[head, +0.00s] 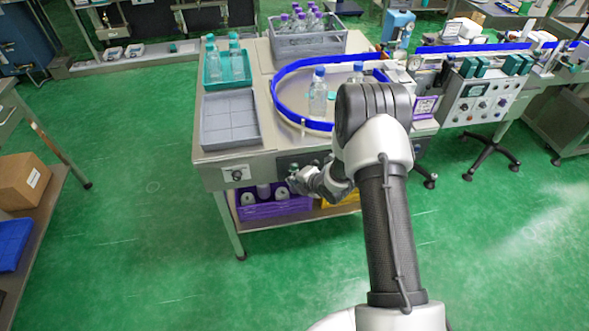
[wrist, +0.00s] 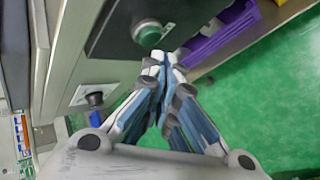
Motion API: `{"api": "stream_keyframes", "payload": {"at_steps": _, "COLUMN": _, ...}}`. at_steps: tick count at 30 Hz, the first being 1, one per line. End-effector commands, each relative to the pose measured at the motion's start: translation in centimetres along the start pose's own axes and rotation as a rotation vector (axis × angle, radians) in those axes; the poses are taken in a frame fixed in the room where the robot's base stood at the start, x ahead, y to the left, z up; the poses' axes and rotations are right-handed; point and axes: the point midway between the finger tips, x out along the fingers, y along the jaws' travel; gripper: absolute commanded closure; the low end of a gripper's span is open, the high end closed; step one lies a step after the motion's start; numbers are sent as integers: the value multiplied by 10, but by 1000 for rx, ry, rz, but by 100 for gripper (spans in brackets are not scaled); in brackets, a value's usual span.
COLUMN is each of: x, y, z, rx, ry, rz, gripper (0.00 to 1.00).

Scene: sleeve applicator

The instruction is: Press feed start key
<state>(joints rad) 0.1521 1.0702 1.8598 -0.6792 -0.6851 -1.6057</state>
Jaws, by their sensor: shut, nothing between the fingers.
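I cannot tell whether the tips touch the key.
A black knob (wrist: 95,98) on a white plate is left of the fingers in the wrist view. A purple crate (head: 275,207) with bottles sits under the table. A grey tray (head: 230,121) and a blue-railed turntable (head: 287,95) are on top. Green floor in front is clear.

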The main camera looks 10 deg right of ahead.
Motion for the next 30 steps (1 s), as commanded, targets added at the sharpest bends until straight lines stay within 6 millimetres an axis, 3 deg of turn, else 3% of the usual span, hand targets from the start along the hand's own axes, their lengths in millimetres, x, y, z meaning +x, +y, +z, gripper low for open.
{"api": "stream_keyframes", "payload": {"at_steps": 30, "x": 6, "y": 4, "z": 4, "rx": 0, "ry": 0, "rz": 0, "gripper": 100}}
